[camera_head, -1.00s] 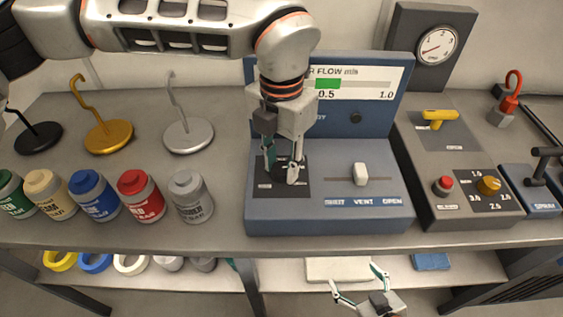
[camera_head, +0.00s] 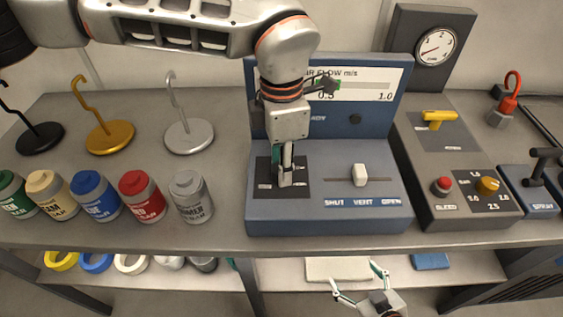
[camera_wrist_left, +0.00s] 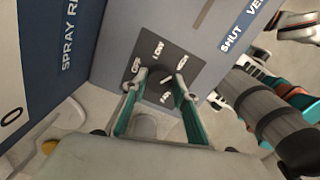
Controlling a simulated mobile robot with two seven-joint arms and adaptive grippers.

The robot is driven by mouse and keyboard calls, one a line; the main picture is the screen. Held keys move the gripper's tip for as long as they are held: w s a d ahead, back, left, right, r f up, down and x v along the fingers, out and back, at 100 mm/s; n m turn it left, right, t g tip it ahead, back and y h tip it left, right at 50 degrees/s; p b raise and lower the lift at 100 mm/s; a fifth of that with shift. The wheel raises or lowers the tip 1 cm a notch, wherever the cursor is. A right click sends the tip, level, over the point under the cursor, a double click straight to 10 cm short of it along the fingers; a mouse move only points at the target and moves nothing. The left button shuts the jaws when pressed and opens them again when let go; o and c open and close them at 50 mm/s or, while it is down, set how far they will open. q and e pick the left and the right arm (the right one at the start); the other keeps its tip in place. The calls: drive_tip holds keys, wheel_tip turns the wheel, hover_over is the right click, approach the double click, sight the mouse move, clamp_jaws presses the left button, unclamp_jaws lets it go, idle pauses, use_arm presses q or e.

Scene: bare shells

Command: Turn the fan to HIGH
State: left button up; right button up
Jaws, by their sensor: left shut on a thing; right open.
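The fan knob sits on a black plate (camera_head: 301,190) at the left of the blue air-flow panel (camera_head: 330,214). My right gripper (camera_head: 358,283) is open and empty below the table's front edge.
A white slider (camera_head: 359,175) marked SHUT, VENT, OPEN is right of the plate. Several bottles, including a grey one (camera_head: 191,197), stand to the left. Farther right is a control box (camera_head: 465,208) with a red button and a yellow knob.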

idle(0.4)
use_arm(q)
drive_tip(key=o, duration=1.1)
drive_tip(key=shift+r, duration=0.1)
wheel_tip(320, 180, up, 12)
